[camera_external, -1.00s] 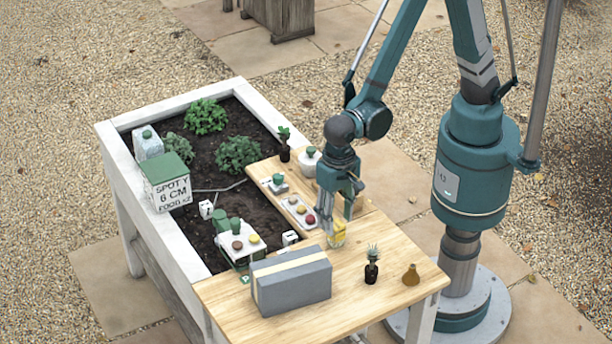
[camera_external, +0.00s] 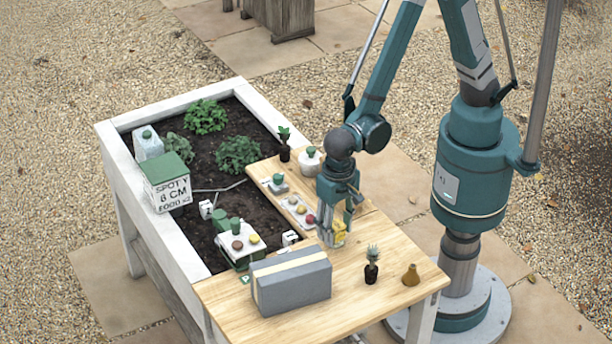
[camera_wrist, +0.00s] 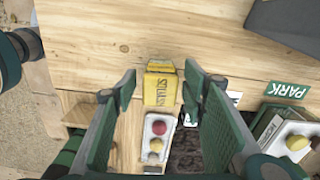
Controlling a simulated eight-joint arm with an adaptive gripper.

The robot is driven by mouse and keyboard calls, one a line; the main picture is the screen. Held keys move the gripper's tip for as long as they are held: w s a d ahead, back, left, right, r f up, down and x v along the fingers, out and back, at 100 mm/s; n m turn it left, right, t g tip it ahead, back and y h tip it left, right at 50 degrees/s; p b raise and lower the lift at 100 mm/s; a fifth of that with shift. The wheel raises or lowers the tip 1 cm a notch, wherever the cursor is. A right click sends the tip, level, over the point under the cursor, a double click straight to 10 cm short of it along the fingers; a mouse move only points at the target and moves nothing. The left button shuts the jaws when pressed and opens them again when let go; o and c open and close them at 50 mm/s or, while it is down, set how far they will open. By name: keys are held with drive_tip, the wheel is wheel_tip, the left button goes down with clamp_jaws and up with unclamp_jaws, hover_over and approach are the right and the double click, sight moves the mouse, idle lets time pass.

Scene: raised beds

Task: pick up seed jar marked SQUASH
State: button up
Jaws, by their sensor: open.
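The seed jar marked SQUASH (camera_wrist: 160,88) is a yellow jar whose label shows in the wrist view, at the upper middle between my finger pads. It also shows in the external view (camera_external: 339,232) on the wooden bench top, partly covered by my fingers. My gripper (camera_wrist: 160,95) is open, with one green finger on each side of the jar and a visible gap on both sides. In the external view my gripper (camera_external: 333,236) points down over the jar. I cannot tell whether the fingertips touch the bench.
A white tray with coloured balls (camera_wrist: 156,128) lies close to the jar. A grey box (camera_external: 291,283), a potted plant (camera_external: 371,268) and a small brown vase (camera_external: 411,276) stand on the bench. Bare wood lies around the jar's front.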

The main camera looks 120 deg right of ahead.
drive_tip(key=shift+f, duration=0.75)
drive_tip(key=shift+c, duration=0.5)
drive_tip(key=c, duration=0.9)
